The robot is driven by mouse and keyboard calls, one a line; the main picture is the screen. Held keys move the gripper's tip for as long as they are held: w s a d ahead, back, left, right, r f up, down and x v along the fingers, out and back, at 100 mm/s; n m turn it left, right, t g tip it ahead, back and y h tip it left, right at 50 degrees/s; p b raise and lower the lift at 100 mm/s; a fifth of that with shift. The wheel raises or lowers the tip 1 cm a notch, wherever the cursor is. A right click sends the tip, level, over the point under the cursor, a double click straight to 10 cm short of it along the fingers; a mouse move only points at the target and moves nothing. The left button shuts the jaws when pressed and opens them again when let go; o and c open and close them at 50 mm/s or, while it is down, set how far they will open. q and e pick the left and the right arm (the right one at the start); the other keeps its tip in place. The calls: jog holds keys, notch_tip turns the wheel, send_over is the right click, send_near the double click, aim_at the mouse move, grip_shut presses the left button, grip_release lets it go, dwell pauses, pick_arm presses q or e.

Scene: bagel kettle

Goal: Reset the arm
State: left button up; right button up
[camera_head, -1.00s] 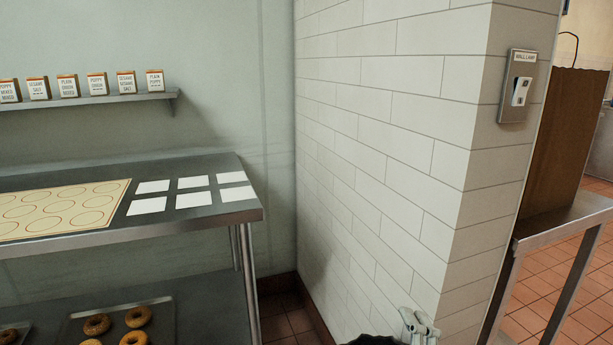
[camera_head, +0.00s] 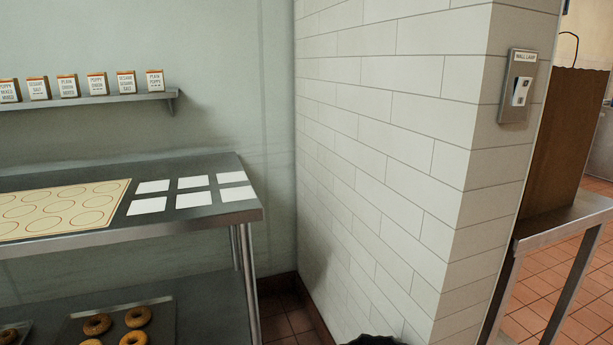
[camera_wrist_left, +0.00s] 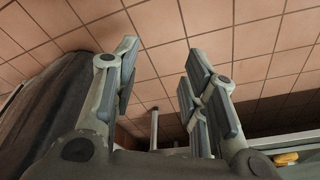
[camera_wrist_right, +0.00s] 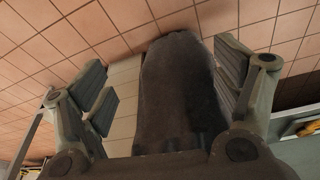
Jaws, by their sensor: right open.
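My left gripper (camera_wrist_left: 160,90) is open in the left wrist view, its two fingers apart with nothing between them and tiled floor behind. My right gripper (camera_wrist_right: 170,100) is open in the right wrist view, its fingers wide apart. A dark rounded shape, which seems to be part of my own body, shows between and beyond the right fingers; I cannot tell how near it is. Neither gripper shows in the head view. The wall lamp switch (camera_head: 521,91) is on a metal plate at the tiled corner.
A steel table (camera_head: 240,213) with a patterned mat (camera_head: 60,209) and several white cards (camera_head: 193,200) stands at the left. Bagels (camera_head: 137,316) lie on a tray below. A shelf (camera_head: 110,101) holds small labelled boxes. A tiled wall (camera_head: 390,150) and a metal stand (camera_head: 560,221) are at the right.

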jog(key=s+f+p, duration=0.4)
jog(key=f+p, duration=0.2)
jog(key=f, duration=0.7)
pick_arm(q)
jog(key=s+a+f+p, duration=0.1)
jog(key=s+f+p, duration=0.1)
jog(key=s+p, duration=0.3)
jog(key=s+a+f+g+p, duration=0.1)
jog(key=s+p, duration=0.5)
jog(key=s, duration=0.8)
notch_tip(320, 180, down, 2)
jog(key=shift+a+f+g+p, duration=0.1)
jog(key=shift+a+g+p, duration=0.2)
jog(key=shift+a, duration=0.35)
pick_arm(e)
jog(key=s+d+f+g, duration=0.2)
jog(key=s+d, duration=0.1)
jog(key=s, duration=1.3)
jog(key=shift+d, duration=0.15)
